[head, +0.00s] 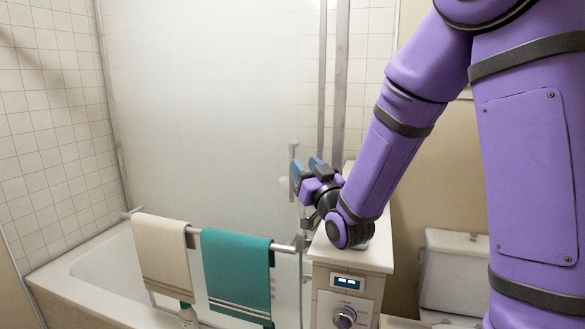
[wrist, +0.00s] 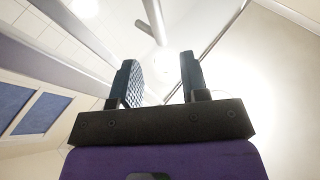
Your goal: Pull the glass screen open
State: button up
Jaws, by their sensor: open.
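The frosted glass screen (head: 215,100) stands along the bathtub in the head view, its metal-edged right side near my arm. A slim vertical handle (head: 293,153) sits near that right edge, partly hidden by my gripper. My gripper (head: 307,168) is at the handle, its fingers apart. I cannot tell from the head view whether they straddle the handle. In the wrist view my gripper (wrist: 159,72) shows open with nothing clearly between the fingers. A pale bar with a side post (wrist: 154,18), apparently the handle, lies beyond the fingertips.
A towel rail (head: 284,248) runs in front of the screen, below my gripper, with a cream towel (head: 163,255) and a teal towel (head: 236,272). A cabinet (head: 350,258) with a dial stands under my forearm. A toilet (head: 452,275) is at right. The bathtub (head: 85,268) is at left.

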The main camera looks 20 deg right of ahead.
aim_at(292, 196)
notch_tip(292, 196, down, 5)
jog(key=x, duration=0.7)
jog(key=shift+w+a+r, duration=0.1)
jog(key=shift+w+r, duration=0.05)
jog(key=shift+w, duration=0.05)
grip_shut()
